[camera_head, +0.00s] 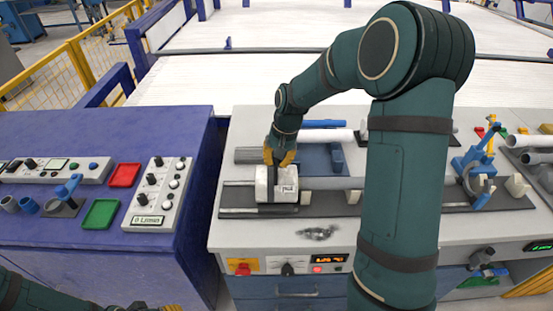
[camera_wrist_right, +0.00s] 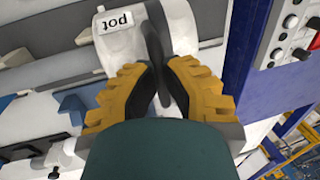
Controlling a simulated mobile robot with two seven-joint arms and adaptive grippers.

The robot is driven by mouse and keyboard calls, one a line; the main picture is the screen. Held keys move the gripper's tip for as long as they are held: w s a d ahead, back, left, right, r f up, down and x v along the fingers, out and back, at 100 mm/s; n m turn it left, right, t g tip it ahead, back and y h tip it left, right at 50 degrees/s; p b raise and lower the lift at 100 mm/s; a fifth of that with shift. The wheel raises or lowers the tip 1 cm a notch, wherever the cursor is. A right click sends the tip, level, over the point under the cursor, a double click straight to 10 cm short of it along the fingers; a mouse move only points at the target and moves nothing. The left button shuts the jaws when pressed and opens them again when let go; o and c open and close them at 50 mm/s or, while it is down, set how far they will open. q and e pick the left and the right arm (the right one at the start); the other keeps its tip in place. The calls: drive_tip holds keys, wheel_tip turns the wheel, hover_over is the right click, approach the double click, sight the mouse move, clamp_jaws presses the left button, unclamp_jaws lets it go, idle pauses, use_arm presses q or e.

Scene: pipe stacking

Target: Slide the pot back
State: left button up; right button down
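The pot (camera_head: 286,191) is a white, rounded block with a dark upright strip across it, lying on the grey rail of the right-hand bench. In the right wrist view the pot (camera_wrist_right: 180,25) shows its "pot" label. My right gripper (camera_head: 279,158) is over the pot from behind. In the wrist view its yellow fingers (camera_wrist_right: 160,88) are closed in on the dark strip of the pot. The strip hides the exact contact. My left gripper (camera_head: 150,307) shows only as a sliver at the bottom edge, and its fingers cannot be made out.
The bench has a grey rail (camera_head: 405,197) running right from the pot, with a blue clamp (camera_head: 477,165) at its far end. White and grey pipes (camera_head: 320,137) lie behind the pot. A control box (camera_head: 160,195) and red and green trays stand on the blue bench at left.

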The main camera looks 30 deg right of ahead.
idle(0.4)
drive_tip(key=shift+w+a, duration=0.1)
drive_tip(key=shift+a, duration=0.25)
drive_tip(key=w+a+p, duration=0.2)
drive_tip(key=w+a, duration=0.3)
drive_tip(key=a, duration=0.3)
drive_tip(key=c, duration=1)
unclamp_jaws()
drive_tip(key=shift+a+f, duration=0.1)
drive_tip(key=shift+a, duration=0.15)
drive_tip(key=shift+w, duration=0.15)
drive_tip(key=shift+d, duration=0.15)
